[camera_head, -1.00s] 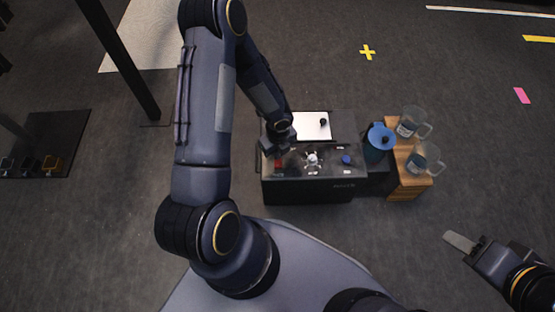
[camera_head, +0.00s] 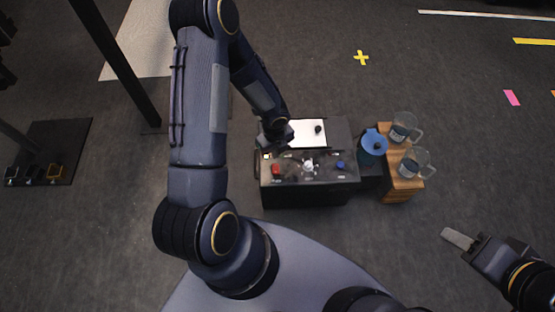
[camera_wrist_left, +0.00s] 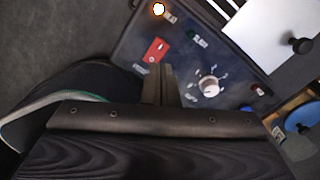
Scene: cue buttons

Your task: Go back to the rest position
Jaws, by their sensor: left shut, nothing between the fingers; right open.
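My left gripper (camera_head: 266,146) is over the left part of a dark control box (camera_head: 310,195) and is shut on nothing. In the left wrist view its closed fingers (camera_wrist_left: 160,84) point at the panel, below a red button (camera_wrist_left: 156,50). The red button also shows in the head view (camera_head: 276,169). A white knob (camera_head: 308,165) is mid-panel and a blue button (camera_head: 340,165) is to its right. A small lamp (camera_wrist_left: 158,9) glows orange-white in the left wrist view. My right gripper (camera_head: 470,244) is open and empty at the lower right, away from the box.
A white plate with a black knob (camera_head: 307,133) lies behind the panel. A blue-lidded container (camera_head: 373,146) stands to the right, beside a wooden stand (camera_head: 391,192) with two clear mugs (camera_head: 405,127). A dark post (camera_head: 115,62) rises at the left. Floor in front is clear.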

